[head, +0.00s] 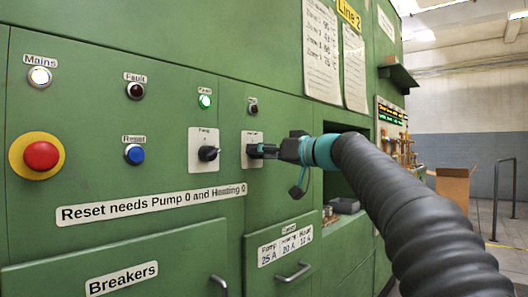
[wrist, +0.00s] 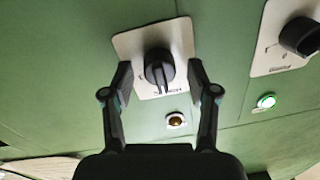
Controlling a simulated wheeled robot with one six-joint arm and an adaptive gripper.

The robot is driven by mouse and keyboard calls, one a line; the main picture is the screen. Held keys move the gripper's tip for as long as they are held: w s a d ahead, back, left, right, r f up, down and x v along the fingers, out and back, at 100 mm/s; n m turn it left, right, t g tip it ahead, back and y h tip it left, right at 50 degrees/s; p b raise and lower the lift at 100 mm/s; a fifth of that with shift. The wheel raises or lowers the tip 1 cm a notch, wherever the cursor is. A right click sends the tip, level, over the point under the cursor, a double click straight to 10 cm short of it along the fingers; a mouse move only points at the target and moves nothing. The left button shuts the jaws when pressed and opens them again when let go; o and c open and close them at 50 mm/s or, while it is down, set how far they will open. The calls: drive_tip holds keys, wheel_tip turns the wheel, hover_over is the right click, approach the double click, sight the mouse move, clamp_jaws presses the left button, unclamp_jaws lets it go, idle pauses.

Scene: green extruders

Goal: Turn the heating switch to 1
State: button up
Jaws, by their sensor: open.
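The heating switch is a black rotary knob (wrist: 159,68) on a pale plate (wrist: 125,42), centred in the wrist view, which looks upside down. Its grip points down in that view, slightly right; I cannot read its number. My gripper (wrist: 159,76) is open, with one finger on each side of the knob and small gaps visible. In the head view my gripper (head: 264,151) is at the switch's plate (head: 248,137) and hides the knob. The pump switch (head: 207,153) is just left of it, and is at the upper right in the wrist view (wrist: 299,37).
Above the switches are a lit green lamp (head: 204,101) and a dark lamp (head: 253,107). A red emergency button (head: 41,156) and blue reset button (head: 134,154) are at left. A sign (head: 150,207) reads "Reset needs Pump 0 and Heating 0". Drawer handles (head: 292,272) project below.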

clamp_jaws()
drive_tip(key=shift+m, duration=0.4)
drive_tip(key=m, duration=0.5)
drive_tip(key=shift+m, duration=0.3)
drive_tip(key=m, duration=0.5)
drive_tip(key=shift+f+m+p, duration=0.1)
drive_tip(key=shift+m+p, duration=0.3)
drive_tip(key=shift+t, duration=0.3)
